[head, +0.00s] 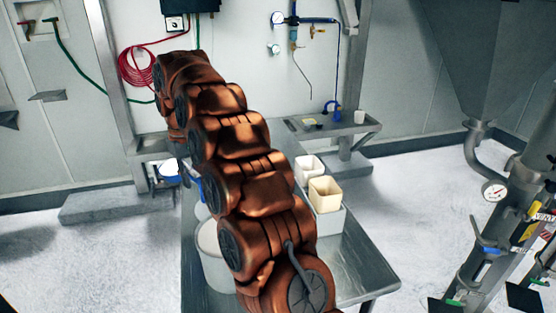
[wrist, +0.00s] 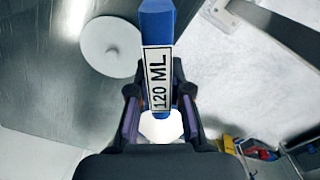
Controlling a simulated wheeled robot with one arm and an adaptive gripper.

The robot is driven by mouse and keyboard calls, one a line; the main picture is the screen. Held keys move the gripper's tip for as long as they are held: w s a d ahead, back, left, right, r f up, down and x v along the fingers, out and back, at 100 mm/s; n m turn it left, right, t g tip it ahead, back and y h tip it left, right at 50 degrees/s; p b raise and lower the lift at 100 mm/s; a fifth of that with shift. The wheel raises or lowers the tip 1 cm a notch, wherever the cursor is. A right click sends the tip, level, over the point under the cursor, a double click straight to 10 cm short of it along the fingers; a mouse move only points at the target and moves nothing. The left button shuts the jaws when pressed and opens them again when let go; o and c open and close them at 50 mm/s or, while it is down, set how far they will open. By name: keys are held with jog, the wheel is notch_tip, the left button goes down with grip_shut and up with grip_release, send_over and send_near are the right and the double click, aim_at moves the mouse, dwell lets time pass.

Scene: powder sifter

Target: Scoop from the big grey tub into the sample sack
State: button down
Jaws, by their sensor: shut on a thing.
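My gripper (wrist: 160,98) is shut on the blue handle of a scoop (wrist: 157,28), labelled "120 ML", in the wrist view. A bright white shape (wrist: 161,127) shows at the handle's lower end between the fingers; I cannot tell whether it is the scoop's bowl or something behind it. In the head view my arm hides most of the gripper. A pale grey tub (head: 212,255) stands on the steel table, partly behind my arm; I cannot tell if it is the big grey tub. I cannot make out the sample sack in either view.
The steel table (head: 358,268) is bare at its front right. A round grey disc (wrist: 110,46) lies upper left in the wrist view. Coloured items in bins (wrist: 262,151) show lower right.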

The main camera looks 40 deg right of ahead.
jog(key=s+d+r+m+t, duration=0.1)
jog(key=s+d+m, duration=0.6)
jog(key=d, duration=0.5)
jog(key=s+d+r+m+b, duration=0.1)
jog(key=s+d+m, duration=0.7)
jog(key=d, duration=0.5)
jog(key=shift+s+r+t+y+b, duration=0.15)
jog(key=shift+r+t+y+b, duration=0.15)
jog(key=shift+t+y, duration=0.1)
jog(key=shift+f+b, duration=0.1)
jog(key=shift+b, duration=0.25)
jog(key=shift+s+d+t+y+b, duration=0.1)
jog(key=shift+s+t+y+b, duration=0.15)
jog(key=shift+t+b, duration=0.45)
jog(key=shift+s+d+t+y+b, duration=0.1)
jog(key=shift+t+y+b, duration=0.25)
jog(key=shift+t+b, duration=0.35)
jog(key=shift+b, duration=0.35)
